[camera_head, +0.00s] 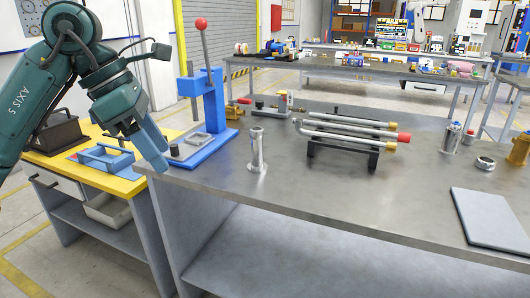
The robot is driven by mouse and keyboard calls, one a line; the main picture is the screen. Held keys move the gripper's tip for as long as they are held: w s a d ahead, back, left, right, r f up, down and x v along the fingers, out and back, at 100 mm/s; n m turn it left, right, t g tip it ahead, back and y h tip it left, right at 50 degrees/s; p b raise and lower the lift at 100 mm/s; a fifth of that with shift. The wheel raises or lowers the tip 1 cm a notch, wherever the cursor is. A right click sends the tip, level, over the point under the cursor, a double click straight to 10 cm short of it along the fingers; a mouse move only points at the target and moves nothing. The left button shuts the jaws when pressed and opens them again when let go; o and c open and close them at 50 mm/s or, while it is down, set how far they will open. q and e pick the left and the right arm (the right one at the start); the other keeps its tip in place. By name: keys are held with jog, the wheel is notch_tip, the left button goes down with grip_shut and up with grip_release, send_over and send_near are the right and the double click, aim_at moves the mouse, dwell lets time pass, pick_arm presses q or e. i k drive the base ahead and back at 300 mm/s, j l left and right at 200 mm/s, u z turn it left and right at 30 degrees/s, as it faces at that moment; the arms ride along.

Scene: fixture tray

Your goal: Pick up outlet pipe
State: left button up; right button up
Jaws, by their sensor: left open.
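Several silver pipes with bent ends and brass or red caps lie across a black rack (343,156) in the middle of the metal table. The nearest pipe (345,138) has a brass-coloured end on the right. I cannot tell which of them is the outlet pipe. My left gripper (157,160) points down near the table's left edge, left of the rack and well apart from the pipes. Its blue fingers are open, and I see nothing held between them. My right gripper is not in view.
A blue press (207,100) with a red-knobbed lever stands beside my left gripper. An upright steel cylinder (257,150) stands between that gripper and the rack. A grey plate (495,217) lies at right. The yellow bench (75,165) holds a blue fixture (105,158). The table's front middle is clear.

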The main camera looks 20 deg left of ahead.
aim_at(257, 166)
jog(key=i, duration=1.1)
